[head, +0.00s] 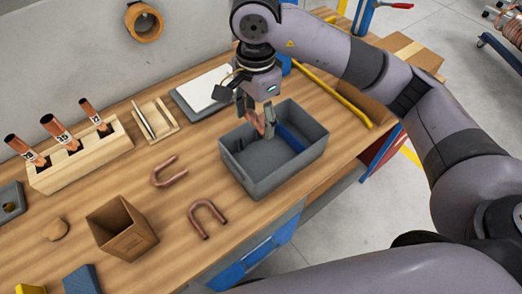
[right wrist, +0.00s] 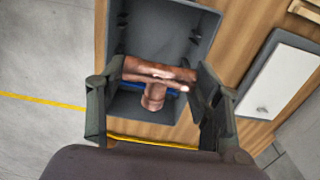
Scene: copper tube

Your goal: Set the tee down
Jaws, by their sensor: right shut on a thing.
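My right gripper (head: 256,120) is over the grey bin (head: 248,180) on the workbench. It is shut on a copper tee (right wrist: 158,76), which shows between the fingers in the right wrist view. The tee's stem points toward the bottom of that picture. In the head view only a small part of the tee (head: 268,127) shows beside the fingers, above the bin's opening. I cannot tell whether the tee touches the bin's inside. The bin has a blue part inside. My left gripper is not in view.
Two copper U-bends (head: 207,218) lie left of the bin, near an open cardboard box (head: 122,230). A wooden block (head: 80,160) holds upright copper tubes at the left. A white pad (head: 203,90) lies behind the bin. A yellow bar (head: 335,95) runs along the far right edge.

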